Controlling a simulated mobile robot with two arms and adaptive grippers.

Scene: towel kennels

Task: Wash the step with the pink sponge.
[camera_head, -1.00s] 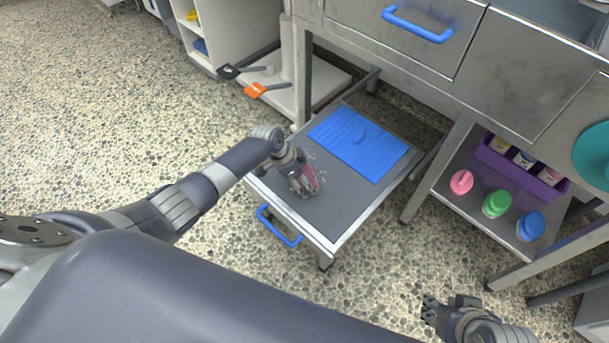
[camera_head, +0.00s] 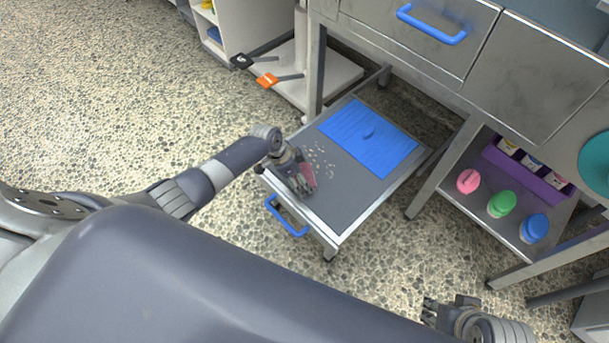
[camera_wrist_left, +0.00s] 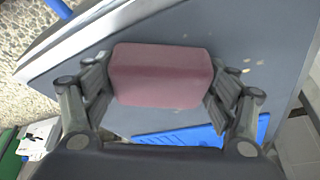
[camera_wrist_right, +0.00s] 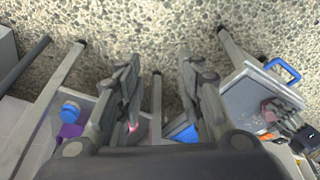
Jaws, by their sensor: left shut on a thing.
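The step (camera_head: 345,201) is a low grey platform with a pale metal rim and a blue handle (camera_head: 285,217) on its front edge. A blue ribbed mat (camera_head: 368,138) covers its far part. Small pale crumbs (camera_head: 320,162) lie on the grey surface. My left gripper (camera_head: 304,190) is over the near left part of the step, shut on the pink sponge (camera_wrist_left: 160,76). In the left wrist view the sponge sits between both fingers, close to the grey surface; I cannot tell if it touches. My right gripper (camera_wrist_right: 158,75) is open and empty, over the floor at the lower right of the head view.
A steel cabinet with a blue drawer handle (camera_head: 431,24) stands behind the step. To the right, a low shelf holds pink (camera_head: 468,181), green (camera_head: 502,203) and blue (camera_head: 533,228) lidded containers and a purple bin (camera_head: 524,170). Black and orange-ended tools (camera_head: 266,80) lie behind left.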

